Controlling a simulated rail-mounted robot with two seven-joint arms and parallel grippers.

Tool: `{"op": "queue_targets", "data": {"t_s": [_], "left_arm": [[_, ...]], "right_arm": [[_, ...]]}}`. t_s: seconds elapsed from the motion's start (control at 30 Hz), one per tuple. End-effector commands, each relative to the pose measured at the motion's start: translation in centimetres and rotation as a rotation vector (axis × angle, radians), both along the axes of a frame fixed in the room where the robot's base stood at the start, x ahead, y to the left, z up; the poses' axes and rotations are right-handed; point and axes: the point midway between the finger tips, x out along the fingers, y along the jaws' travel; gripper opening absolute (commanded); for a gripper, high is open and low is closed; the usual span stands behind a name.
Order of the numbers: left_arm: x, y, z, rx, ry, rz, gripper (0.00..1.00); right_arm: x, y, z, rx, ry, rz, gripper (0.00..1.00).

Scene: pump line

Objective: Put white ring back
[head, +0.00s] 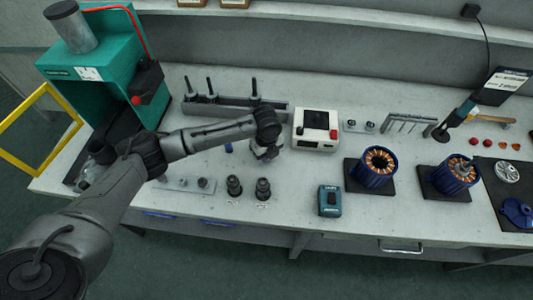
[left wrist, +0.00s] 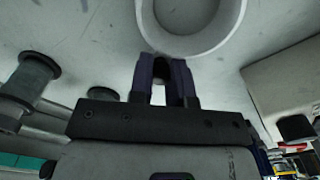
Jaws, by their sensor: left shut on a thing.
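My left gripper (head: 266,152) is low over the middle of the bench, just left of the white box with a red button. In the left wrist view its two dark fingers (left wrist: 162,68) are close together and shut on the near wall of the white ring (left wrist: 196,46). The ring shows there as a pale round rim with an open middle, cut off by the top edge. In the head view I cannot make the ring out clearly; the gripper and wrist cover that spot. My right gripper is in neither view.
A grey rack (head: 232,105) with upright posts stands behind my left arm. The white box (head: 314,130) is close on the right. Two dark fittings (head: 234,186) stand in front, near a teal box (head: 330,200). Blue motor housings (head: 376,168) stand farther right. A green press (head: 105,50) is at left.

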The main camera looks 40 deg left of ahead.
Motion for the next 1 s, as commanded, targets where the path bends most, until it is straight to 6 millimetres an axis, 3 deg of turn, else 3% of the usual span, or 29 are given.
{"op": "queue_targets", "data": {"t_s": [0.47,0.5,0.77,0.93,1.0], "left_arm": [[-0.01,-0.02,-0.95,0.0,0.0,0.0,0.0],[-0.01,-0.02,-0.95,0.0,0.0,0.0,0.21],[0.0,-0.01,-0.93,0.0,0.0,0.0,0.46],[0.0,-0.01,-0.93,0.0,0.0,0.0,0.47],[0.0,-0.01,-0.94,0.0,0.0,0.0,0.54]], "right_arm": [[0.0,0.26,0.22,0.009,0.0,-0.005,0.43],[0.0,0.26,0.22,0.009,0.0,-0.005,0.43],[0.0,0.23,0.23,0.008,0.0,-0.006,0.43],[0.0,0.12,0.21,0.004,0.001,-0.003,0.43],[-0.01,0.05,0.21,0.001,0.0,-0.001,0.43]]}}
